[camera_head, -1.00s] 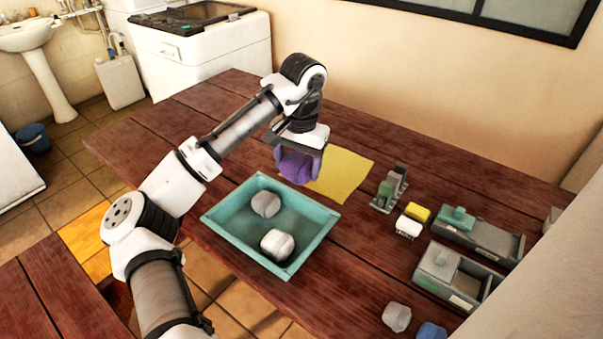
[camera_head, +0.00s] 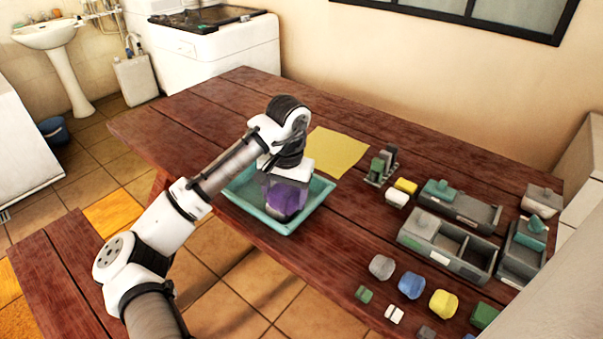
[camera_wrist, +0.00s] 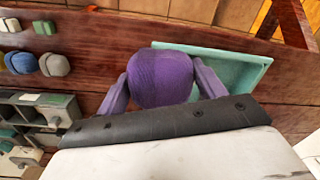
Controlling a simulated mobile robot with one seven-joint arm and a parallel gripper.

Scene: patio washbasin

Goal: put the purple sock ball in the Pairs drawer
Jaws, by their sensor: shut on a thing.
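The purple sock ball (camera_head: 286,199) is held between the fingers of my gripper (camera_head: 287,190), which is shut on it. In the head view they overlap the teal tray (camera_head: 318,203); I cannot tell the height. The wrist view shows the purple sock ball (camera_wrist: 160,78) between both fingers, with the teal tray (camera_wrist: 232,72) behind it. Grey drawer-like boxes stand at the right: one with a teal block (camera_head: 478,213), one with open compartments (camera_head: 482,258), and one at the far right (camera_head: 515,262). Their labels are too small to read, so I cannot tell which is Pairs.
A grey ball (camera_head: 381,267), a blue ball (camera_head: 411,285) and a yellow ball (camera_head: 443,304) lie in front of the boxes, with small blocks nearby. A yellow sheet (camera_head: 338,151) and a grey-green stand (camera_head: 381,166) lie behind. Bare wood separates the tray from the boxes.

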